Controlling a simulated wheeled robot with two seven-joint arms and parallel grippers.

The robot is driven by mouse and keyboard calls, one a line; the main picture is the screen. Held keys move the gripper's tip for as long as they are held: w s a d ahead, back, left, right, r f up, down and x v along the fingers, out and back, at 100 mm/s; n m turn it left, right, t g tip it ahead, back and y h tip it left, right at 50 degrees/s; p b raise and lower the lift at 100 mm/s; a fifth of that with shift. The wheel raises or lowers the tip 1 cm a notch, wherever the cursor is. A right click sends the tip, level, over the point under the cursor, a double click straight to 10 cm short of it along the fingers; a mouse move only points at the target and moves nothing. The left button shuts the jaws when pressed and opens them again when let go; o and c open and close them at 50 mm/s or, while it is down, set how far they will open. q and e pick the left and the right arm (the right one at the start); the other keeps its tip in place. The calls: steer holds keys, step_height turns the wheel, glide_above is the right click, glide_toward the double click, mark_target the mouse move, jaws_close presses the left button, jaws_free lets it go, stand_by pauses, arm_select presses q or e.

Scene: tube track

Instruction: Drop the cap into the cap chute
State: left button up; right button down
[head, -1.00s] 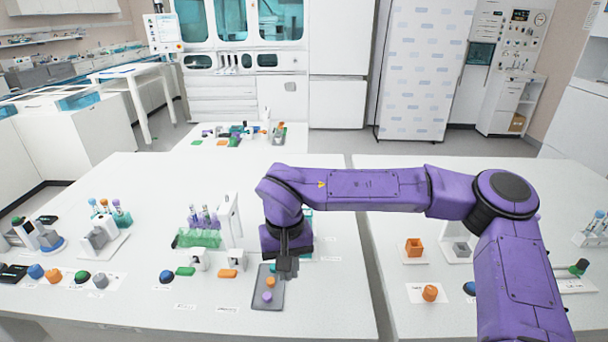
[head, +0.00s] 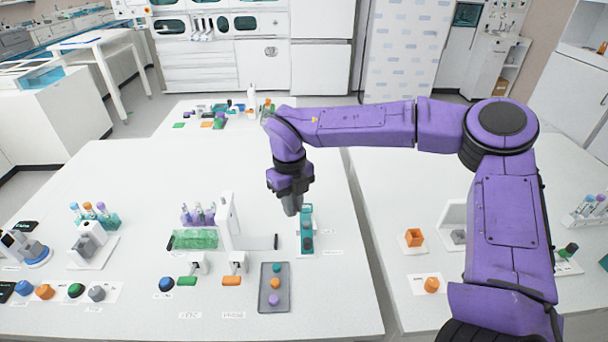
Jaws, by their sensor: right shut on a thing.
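My right gripper (head: 291,208) points down over the table, just left of and above the upper end of a teal block with dark round openings (head: 307,238). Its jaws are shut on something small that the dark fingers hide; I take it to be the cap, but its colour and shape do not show. A grey tray (head: 265,308) in front holds a teal cap (head: 276,268), an orange cap (head: 275,283) and a purple cap (head: 273,300). I cannot tell for sure which thing is the cap chute. My left gripper is not in view.
A white stand (head: 228,220) rises left of my right gripper, beside a green rack (head: 195,240) and a rack of purple-capped tubes (head: 199,216). Several coloured knobs sit at the front left. The table's back middle is clear.

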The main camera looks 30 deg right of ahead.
steer(key=d+r+m+p, duration=0.1)
steer(key=d+r+m, duration=0.2)
steer(key=m, duration=0.7)
steer(key=f+m+b, duration=0.1)
steer(key=d+f+m+b, duration=0.1)
steer(key=f, duration=0.1)
steer(key=w+f+b, duration=0.1)
steer(key=f, duration=0.1)
steer(key=shift+d+m, duration=0.2)
steer(key=shift+m, duration=0.2)
steer(key=shift+s+r, duration=0.1)
steer(key=shift+r, duration=0.05)
steer(key=shift+r, duration=0.15)
